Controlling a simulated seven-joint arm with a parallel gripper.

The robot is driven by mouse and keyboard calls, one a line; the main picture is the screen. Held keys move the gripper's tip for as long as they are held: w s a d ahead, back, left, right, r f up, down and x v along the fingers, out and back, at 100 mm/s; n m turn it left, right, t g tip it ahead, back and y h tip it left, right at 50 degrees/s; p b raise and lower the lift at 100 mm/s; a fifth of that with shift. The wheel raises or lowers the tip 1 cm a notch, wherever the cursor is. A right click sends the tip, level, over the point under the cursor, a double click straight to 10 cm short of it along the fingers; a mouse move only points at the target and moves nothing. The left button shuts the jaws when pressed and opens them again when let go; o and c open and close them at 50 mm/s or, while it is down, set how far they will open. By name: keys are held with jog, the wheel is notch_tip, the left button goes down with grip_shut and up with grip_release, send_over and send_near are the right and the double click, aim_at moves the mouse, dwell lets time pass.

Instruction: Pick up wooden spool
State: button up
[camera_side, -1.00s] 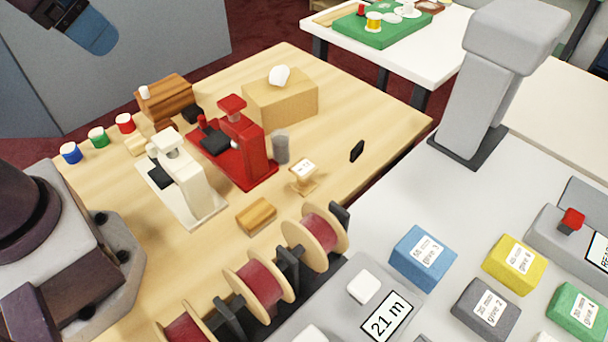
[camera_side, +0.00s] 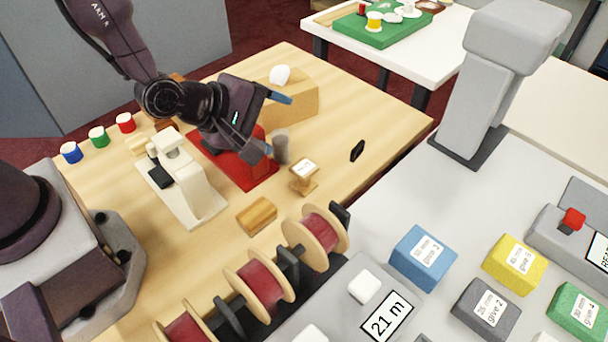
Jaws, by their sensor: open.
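My gripper (camera_side: 276,126) is above the table, up and to the left of the spool.
A cream machine (camera_side: 193,180), a wooden block (camera_side: 257,216) and large red-wound reels (camera_side: 318,236) are nearby. A small black piece (camera_side: 357,151) stands to the right, with bare table between.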

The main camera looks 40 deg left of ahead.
aim_at(302, 168)
jog(key=s+f+n+t, duration=0.1)
jog(key=f+n, duration=0.2)
jog(key=n, duration=0.2)
jog(key=s+d+f+n+t+y, duration=0.1)
jog(key=s+f+n, duration=0.1)
jog(key=n, duration=0.3)
jog(key=s+d+f+n+t+y, duration=0.1)
jog(key=s+f+n, duration=0.1)
jog(key=n, duration=0.4)
jog(key=shift+f, duration=0.8)
jog(key=shift+s+a+f+n+y, duration=0.15)
jog(key=shift+s+n+y, duration=0.35)
jog(key=shift+n, duration=0.6)
jog(key=shift+f, duration=0.1)
jog(key=x, duration=0.7)
jog(key=shift+w, duration=0.2)
jog(key=shift+r+x, duration=0.2)
jog(key=shift+x, duration=2.5)
jog(key=shift+d, duration=0.25)
jog(key=c, duration=1)
jog(key=shift+r, duration=0.1)
